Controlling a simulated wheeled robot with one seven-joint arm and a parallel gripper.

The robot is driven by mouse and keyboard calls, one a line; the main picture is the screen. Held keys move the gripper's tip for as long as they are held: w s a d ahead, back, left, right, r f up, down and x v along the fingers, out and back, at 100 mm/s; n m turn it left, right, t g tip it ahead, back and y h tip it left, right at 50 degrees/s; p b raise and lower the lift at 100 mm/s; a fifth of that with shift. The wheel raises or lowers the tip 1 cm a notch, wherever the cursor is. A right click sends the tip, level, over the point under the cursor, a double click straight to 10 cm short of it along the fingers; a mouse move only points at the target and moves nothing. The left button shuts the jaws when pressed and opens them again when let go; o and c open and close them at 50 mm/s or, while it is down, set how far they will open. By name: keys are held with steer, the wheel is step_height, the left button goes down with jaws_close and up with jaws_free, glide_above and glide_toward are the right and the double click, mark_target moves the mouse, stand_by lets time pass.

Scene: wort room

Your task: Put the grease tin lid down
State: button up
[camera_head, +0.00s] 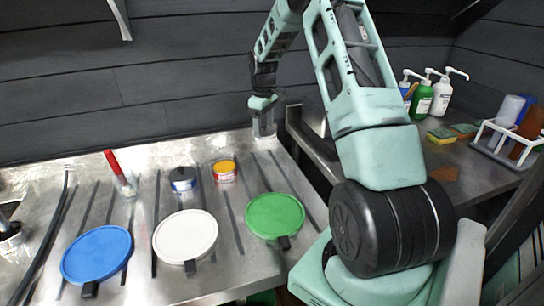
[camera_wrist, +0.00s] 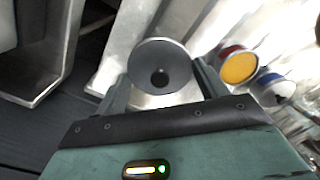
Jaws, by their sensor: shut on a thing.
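My gripper (camera_wrist: 160,90) is shut on a round grey lid (camera_wrist: 146,52) with a dark knob at its middle; I take this to be the grease tin lid. In the head view my gripper (camera_head: 264,130) points down at the back right of the steel worktop (camera_head: 140,225), near the wall; the lid is hard to make out there. To its left stand a red tin with a yellow top (camera_head: 224,170) and a blue-and-white tin (camera_head: 183,180). In the wrist view the red tin (camera_wrist: 238,66) and blue tin (camera_wrist: 275,90) lie right of the lid.
Blue (camera_head: 97,254), white (camera_head: 185,236) and green (camera_head: 275,215) round discs with black tabs lie along the front. A red-handled brush (camera_head: 117,170) stands at the left. Pump bottles (camera_head: 421,99) and a white rack (camera_head: 500,147) are on the right-hand bench.

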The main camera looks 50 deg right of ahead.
glide_above(265, 157)
step_height(265, 157, down, 6)
steer(key=shift+s+r+p, duration=0.15)
steer(key=shift+r+p, duration=0.1)
steer(key=shift+p, duration=0.15)
steer(key=shift+f+p, duration=0.3)
steer(key=shift+f, duration=1.9)
steer(key=shift+f, duration=0.15)
steer(key=o, duration=1)
steer(key=shift+c, duration=0.2)
